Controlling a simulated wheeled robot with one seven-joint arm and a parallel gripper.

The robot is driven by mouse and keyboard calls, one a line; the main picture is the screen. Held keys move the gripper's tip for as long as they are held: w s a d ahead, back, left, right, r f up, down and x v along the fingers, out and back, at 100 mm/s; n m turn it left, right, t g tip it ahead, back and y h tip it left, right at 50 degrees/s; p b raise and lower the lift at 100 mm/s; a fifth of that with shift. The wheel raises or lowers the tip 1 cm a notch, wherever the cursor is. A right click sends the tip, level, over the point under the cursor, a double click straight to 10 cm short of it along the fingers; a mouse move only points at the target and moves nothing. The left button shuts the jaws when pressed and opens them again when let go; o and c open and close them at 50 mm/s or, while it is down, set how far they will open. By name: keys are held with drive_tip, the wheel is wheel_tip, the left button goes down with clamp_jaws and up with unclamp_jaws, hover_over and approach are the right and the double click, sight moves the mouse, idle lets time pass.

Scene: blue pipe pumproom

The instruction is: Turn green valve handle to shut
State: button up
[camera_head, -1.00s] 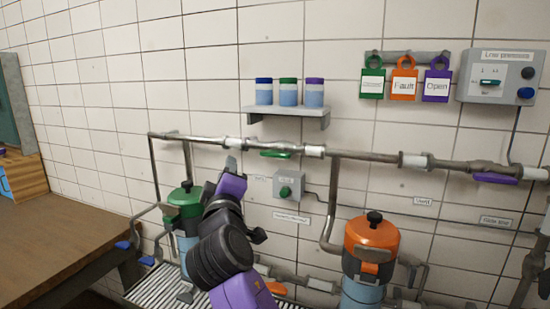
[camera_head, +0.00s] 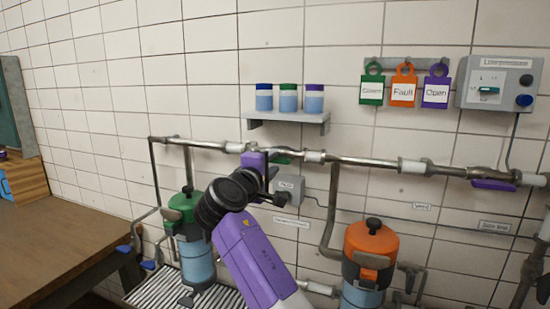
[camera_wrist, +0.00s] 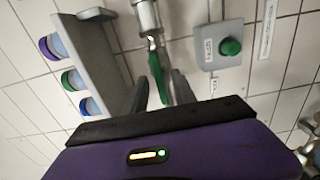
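The green valve handle (camera_wrist: 155,72) sits on the steel wall pipe. In the wrist view it lies between the two dark fingers of my gripper (camera_wrist: 161,76), with a gap visible at the fingers, so the gripper looks open around it. In the head view only a piece of the green handle (camera_head: 283,160) shows, just right of my gripper's purple body (camera_head: 254,161), along the pipe. My fingertips are hidden there behind the gripper body, and contact with the handle cannot be told.
A shelf (camera_head: 290,118) with three jars stands above the pipe. A grey box with a green button (camera_wrist: 230,46) is on the wall close below the valve. Another valve with a purple handle (camera_head: 493,184) is at right. Green (camera_head: 186,205) and orange-topped (camera_head: 371,238) canisters stand below.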

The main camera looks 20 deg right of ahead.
drive_tip(key=shift+x, duration=1.1)
clamp_jaws()
